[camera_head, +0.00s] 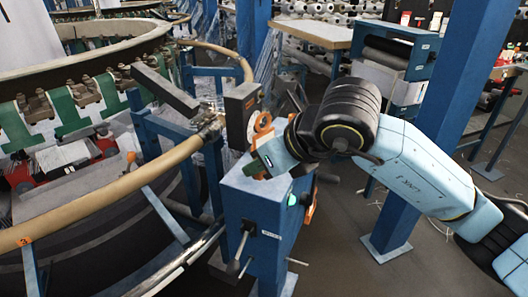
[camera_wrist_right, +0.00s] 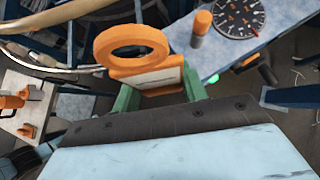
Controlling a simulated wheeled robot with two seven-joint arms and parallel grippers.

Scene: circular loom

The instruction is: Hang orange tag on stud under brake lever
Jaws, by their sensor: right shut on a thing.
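My right gripper (camera_head: 268,158) is shut on the tag; in the right wrist view the fingers (camera_wrist_right: 158,92) grip the plate's sides. A dark lever (camera_head: 238,252) projects from the cabinet's lower front; I cannot tell whether it is the brake lever. I cannot make out the stud. My left gripper is not in view.
The round loom with its tan hoop rail (camera_head: 130,182) fills the left. A dark box (camera_head: 241,112) stands beside the tag. A blue column (camera_head: 430,100) rises at right. A round dial (camera_wrist_right: 238,14) and an orange-topped peg (camera_wrist_right: 201,27) are near the tag in the right wrist view.

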